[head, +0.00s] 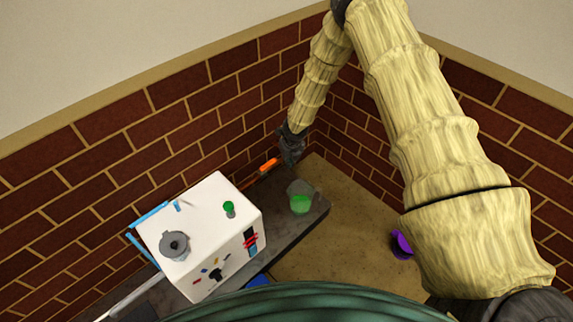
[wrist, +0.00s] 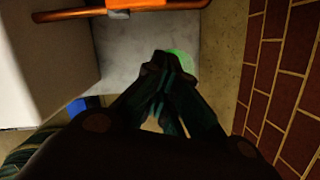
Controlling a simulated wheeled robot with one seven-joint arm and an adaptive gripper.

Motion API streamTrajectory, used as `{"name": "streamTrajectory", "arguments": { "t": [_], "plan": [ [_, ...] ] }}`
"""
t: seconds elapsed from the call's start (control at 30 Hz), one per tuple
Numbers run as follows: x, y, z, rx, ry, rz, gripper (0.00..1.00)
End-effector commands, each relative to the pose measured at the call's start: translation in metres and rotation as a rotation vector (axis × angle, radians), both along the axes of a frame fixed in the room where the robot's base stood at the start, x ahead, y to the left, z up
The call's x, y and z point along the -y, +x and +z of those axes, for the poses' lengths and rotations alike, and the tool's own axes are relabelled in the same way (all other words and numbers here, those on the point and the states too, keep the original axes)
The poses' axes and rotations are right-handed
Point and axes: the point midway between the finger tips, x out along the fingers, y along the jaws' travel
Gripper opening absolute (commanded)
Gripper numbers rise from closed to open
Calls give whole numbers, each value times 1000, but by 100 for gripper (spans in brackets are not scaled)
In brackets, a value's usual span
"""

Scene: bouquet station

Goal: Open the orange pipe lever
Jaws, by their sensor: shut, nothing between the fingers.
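The orange pipe lever (head: 269,164) shows in the head view as a short orange piece near the brick wall, just left of my gripper (head: 291,158). In the wrist view the orange lever (wrist: 135,4) lies along the top edge, on a copper-coloured pipe (wrist: 75,14). My gripper (wrist: 165,62) is shut and empty in the wrist view, with its fingertips together below the lever and pipe in the picture. A gap shows between the fingertips and the lever there. The far end of the lever is cut off by the top of the wrist view.
A white box machine (head: 200,235) with a grey knob and a green button stands on the dark counter (head: 280,230), left of the lever. A container with green contents (head: 300,203) stands near the counter's right end. A purple object (head: 401,244) is on the floor. Brick walls close the corner.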

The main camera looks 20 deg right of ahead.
Motion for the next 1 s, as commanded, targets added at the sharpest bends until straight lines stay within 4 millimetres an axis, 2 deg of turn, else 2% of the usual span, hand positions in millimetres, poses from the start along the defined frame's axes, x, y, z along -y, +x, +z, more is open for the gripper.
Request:
{"name": "streamTrajectory", "arguments": {
  "t": [0.1,0.27,0.83,0.93,1.0],
  "plan": [
    [2,-3,12,0,0,-1,0],
    [3,-4,19,0,-1,-1,0],
    [2,-5,20,-1,1,-4,0],
    [-3,-14,15,-14,23,-43,0],
    [-10,-30,7,-36,60,-117,0]
  ]
}}
